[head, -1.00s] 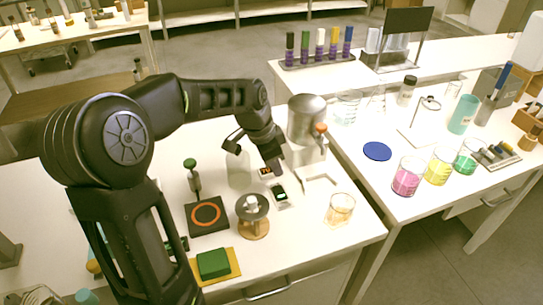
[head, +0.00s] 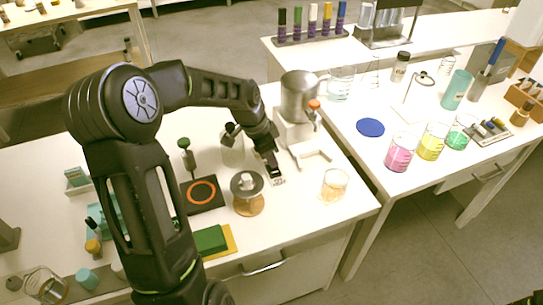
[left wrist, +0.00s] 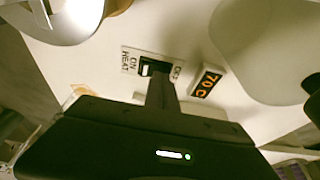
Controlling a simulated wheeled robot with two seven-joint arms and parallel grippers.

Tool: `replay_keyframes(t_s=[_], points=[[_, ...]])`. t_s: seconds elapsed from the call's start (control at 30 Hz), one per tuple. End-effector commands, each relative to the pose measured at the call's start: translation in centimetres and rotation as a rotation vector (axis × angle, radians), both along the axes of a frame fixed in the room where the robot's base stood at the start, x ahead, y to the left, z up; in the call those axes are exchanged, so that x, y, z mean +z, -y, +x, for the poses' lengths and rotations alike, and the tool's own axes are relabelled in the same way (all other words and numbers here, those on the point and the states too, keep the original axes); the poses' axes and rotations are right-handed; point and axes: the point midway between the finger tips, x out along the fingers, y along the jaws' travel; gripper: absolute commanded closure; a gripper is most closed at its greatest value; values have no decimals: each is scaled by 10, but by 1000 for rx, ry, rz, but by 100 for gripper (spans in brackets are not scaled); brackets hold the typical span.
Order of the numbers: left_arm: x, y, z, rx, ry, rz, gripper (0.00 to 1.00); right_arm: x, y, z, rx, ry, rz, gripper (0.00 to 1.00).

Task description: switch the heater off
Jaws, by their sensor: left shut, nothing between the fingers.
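The heater switch (left wrist: 146,67) is a dark rocker in a white plate marked ON, OFF and HEAT, seen in the left wrist view. A small display (left wrist: 207,80) beside it reads 70 C in orange. My left gripper (left wrist: 160,90) is shut and empty, its fingertips at the OFF side of the rocker; whether they touch it I cannot tell. In the head view the left gripper (head: 272,172) is low over the switch plate (head: 277,181) and hides most of it. A dark square plate with an orange ring (head: 202,194) lies to its left. My right gripper is out of view.
A silver pot on a white stand (head: 300,95) is close behind the gripper. A spool-like stand (head: 247,190) and a beaker of amber liquid (head: 334,184) stand nearby. Pink (head: 399,156), yellow (head: 431,146) and green (head: 457,136) beakers stand on the right table.

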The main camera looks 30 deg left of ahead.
Motion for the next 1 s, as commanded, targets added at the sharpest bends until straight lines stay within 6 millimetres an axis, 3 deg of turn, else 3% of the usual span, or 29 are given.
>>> replay_keyframes(t_s=[1.0], points=[[3,14,-10,0,-1,0,100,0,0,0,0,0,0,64]])
